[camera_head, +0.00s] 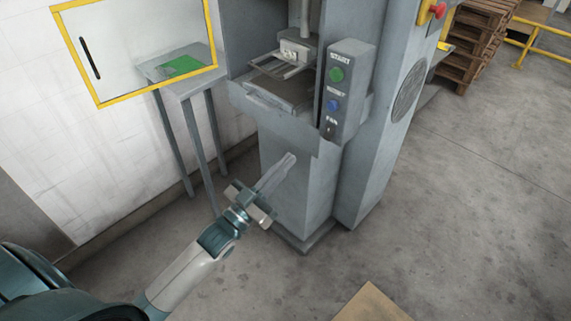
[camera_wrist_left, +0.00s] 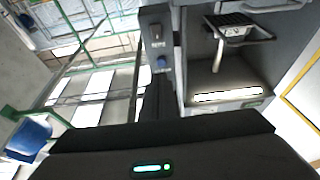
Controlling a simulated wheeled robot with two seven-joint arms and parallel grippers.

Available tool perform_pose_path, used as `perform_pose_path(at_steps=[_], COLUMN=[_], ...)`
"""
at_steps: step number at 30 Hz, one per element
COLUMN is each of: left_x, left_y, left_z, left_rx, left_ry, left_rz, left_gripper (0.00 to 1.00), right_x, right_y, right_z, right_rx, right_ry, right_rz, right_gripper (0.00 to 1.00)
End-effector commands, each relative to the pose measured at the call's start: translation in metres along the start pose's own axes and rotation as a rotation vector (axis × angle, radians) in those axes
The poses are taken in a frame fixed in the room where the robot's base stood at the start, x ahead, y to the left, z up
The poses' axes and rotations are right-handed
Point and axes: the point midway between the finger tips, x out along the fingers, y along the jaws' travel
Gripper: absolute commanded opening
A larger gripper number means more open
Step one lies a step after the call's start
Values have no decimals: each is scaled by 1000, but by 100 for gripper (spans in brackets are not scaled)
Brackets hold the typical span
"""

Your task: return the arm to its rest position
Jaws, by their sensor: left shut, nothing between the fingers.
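My left arm reaches in from the lower left in the head view. Its gripper (camera_head: 287,161) is shut and empty, pointing up and right toward the front of the grey machine (camera_head: 290,190). It appears in front of the machine's lower column, below the work bed; the exact gap cannot be told. In the left wrist view the dark fingers (camera_wrist_left: 157,97) point toward the machine's control box (camera_wrist_left: 156,40). My right gripper does not show.
The control box (camera_head: 347,85) has a green button (camera_head: 337,74), a blue button (camera_head: 333,104) and a fan switch. A yellow-framed panel (camera_head: 137,45) and a small grey table (camera_head: 160,70) stand left. Pallets (camera_head: 474,42) are at back right. Floor at right is clear.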

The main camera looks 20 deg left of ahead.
Motion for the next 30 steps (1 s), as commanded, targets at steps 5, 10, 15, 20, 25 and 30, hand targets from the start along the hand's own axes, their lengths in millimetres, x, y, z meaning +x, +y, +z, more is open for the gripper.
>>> perform_pose_path(at_steps=[5,10,15,20,25,30], left_x=[0,-1,-11,-37,-88,-155], left_y=[0,-1,-6,-12,-11,1], left_z=[0,6,42,112,204,289], left_rx=[0,0,0,0,0,-5], left_ry=[0,-12,-82,-223,-425,-631], left_rz=[0,-5,-33,-80,-132,-167], left_gripper=[0,0,0,0,0,0], right_x=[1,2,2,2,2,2], right_y=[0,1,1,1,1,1], right_z=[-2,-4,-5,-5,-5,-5], right_rx=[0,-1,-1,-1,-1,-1], right_ry=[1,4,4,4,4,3], right_rz=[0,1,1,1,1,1], right_gripper=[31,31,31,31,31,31])
